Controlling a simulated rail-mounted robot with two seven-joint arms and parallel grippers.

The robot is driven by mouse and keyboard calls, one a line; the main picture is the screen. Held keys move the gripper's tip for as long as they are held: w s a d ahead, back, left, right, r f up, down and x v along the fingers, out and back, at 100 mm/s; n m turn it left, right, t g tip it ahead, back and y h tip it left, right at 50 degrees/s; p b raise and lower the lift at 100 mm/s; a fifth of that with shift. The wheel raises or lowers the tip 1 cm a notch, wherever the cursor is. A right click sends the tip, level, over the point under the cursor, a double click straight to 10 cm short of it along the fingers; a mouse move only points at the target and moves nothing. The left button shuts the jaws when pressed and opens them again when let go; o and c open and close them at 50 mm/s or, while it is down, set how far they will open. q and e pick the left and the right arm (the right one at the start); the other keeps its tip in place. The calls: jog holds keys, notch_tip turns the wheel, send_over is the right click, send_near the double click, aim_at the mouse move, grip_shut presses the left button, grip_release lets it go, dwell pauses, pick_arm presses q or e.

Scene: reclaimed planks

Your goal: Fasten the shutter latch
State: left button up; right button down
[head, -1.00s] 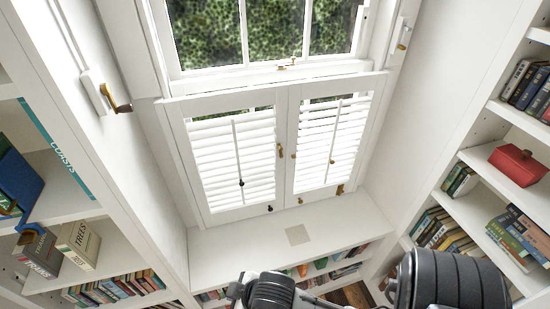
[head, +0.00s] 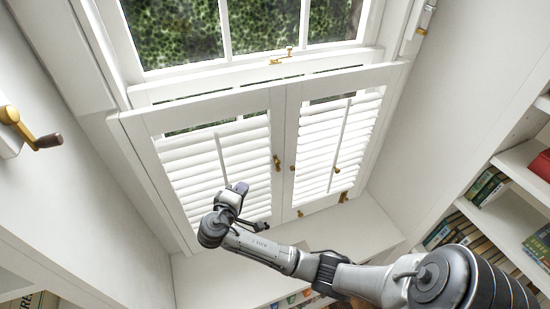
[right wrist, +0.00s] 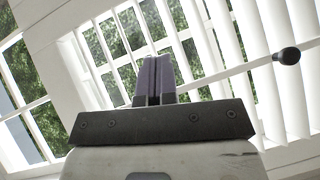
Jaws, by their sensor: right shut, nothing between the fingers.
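Two white louvred panels, the left shutter (head: 152,150) and the right shutter (head: 378,118), stand side by side below the window, their inner edges close together. A small brass fitting (head: 277,163) is on the left panel's inner stile. Another brass fitting (head: 343,197) is on the right panel's bottom rail. I cannot tell which is the latch, or its state. My right gripper (head: 240,187) is in front of the left panel's lower slats, left of the fittings. Its fingers also show in the right wrist view (right wrist: 154,80), shut and empty. My left gripper is out of view.
A tilt rod with a black knob (right wrist: 288,56) crosses the slats near the right gripper in the right wrist view. A brass crank handle (head: 30,133) sticks out from the left wall. Bookshelves (head: 515,205) stand at the right.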

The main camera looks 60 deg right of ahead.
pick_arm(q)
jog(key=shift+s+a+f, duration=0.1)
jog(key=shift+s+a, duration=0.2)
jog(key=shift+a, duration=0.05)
pick_arm(e)
jog(key=shift+s+r+g+h, duration=0.4)
jog(key=shift+s, duration=0.15)
jog(key=p, duration=0.3)
send_near(275, 159)
jog(key=w+d, duration=0.3)
jog(key=shift+s+d+f+p, duration=0.15)
jog(key=shift+s+d+p, duration=0.15)
jog(key=shift+s+d, duration=0.45)
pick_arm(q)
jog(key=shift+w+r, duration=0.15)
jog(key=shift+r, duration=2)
pick_arm(e)
jog(key=shift+s+d+f, duration=0.25)
jog(key=shift+s+d, duration=0.25)
jog(key=shift+d, duration=0.05)
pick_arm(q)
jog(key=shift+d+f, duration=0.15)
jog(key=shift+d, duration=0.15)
pick_arm(e)
jog(key=shift+w+r, duration=0.1)
